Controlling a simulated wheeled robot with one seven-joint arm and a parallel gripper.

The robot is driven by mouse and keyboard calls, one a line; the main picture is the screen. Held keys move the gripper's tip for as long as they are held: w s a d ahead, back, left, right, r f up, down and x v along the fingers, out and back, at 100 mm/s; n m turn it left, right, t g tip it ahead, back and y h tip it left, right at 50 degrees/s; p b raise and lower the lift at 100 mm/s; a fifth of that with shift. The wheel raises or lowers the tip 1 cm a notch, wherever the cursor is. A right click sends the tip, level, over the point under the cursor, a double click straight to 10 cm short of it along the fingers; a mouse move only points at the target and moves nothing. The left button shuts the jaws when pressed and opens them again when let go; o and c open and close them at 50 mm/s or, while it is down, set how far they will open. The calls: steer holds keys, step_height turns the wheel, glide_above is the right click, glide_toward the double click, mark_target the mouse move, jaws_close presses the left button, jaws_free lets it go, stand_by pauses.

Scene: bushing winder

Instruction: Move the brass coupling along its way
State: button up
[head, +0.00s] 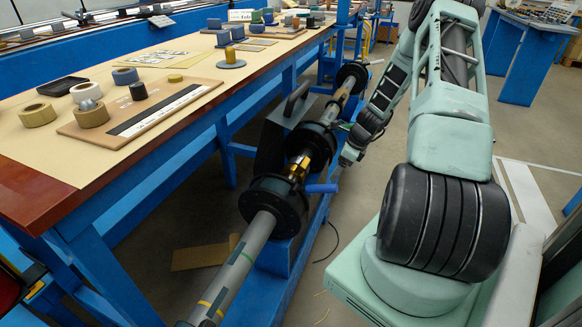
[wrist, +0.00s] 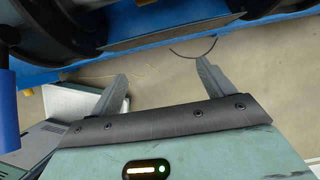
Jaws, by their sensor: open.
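The brass coupling (head: 298,167) is a gold-coloured piece on the shaft line of the winder, between two dark round flanges (head: 273,205). It is partly covered by the dark parts around it. My gripper (head: 340,168) is beside the winder, just right of the coupling in the head view, and looks apart from it. In the wrist view my gripper (wrist: 162,82) has its two fingers spread with nothing between them. Floor and a blue rail show beyond the fingertips. The brass coupling cannot be made out in the wrist view.
A blue handle (head: 321,188) sticks out from the winder close to my gripper. A grey tube (head: 245,258) runs toward the front. The workbench (head: 35,185) at left carries tape rolls (head: 38,115) and boards. Floor right of the winder is mostly clear, with a thin cable.

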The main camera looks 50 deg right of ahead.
mark_target(305, 161)
steer(key=w+a, duration=0.1)
steer(key=w, duration=0.2)
steer(key=w+a, duration=0.2)
steer(key=w, duration=0.2)
steer(key=w+a, duration=0.1)
steer(key=w, duration=0.2)
steer(key=shift+w+a, duration=0.15)
steer(key=shift+a, duration=0.05)
steer(key=shift+x, duration=0.95)
steer(key=shift+w+a+f, duration=0.1)
steer(key=shift+w+f, duration=0.2)
steer(key=shift+f, duration=0.1)
